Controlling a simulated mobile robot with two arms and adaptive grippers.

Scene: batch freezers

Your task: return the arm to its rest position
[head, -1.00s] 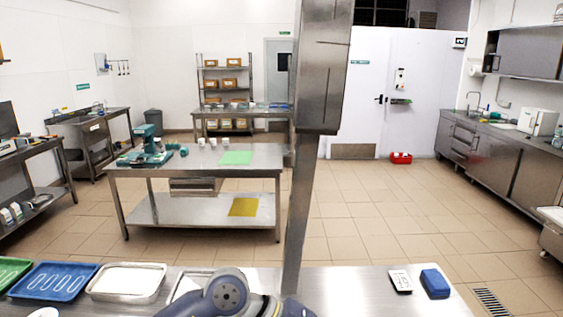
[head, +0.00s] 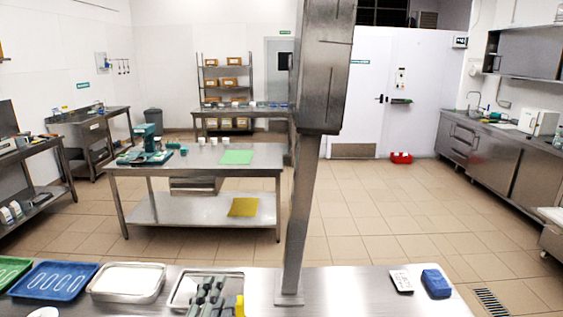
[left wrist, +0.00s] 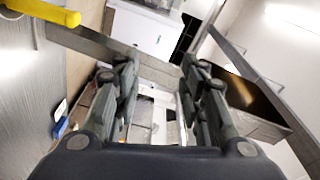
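My left gripper (head: 207,284) shows at the bottom of the head view, its dark grey-green fingers in front of a metal tray (head: 179,292) on the near steel table. In the left wrist view its two fingers (left wrist: 158,80) stand apart with a gap between them, and nothing is held. The rest of my left arm is out of the head view. My right gripper is not in view.
A steel post (head: 303,200) rises from the near table (head: 340,295), right of my gripper. A white tray (head: 128,282) and a blue tray (head: 54,281) lie left. A blue block (head: 436,283) lies at right. A yellow item (head: 240,306) is beside the gripper.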

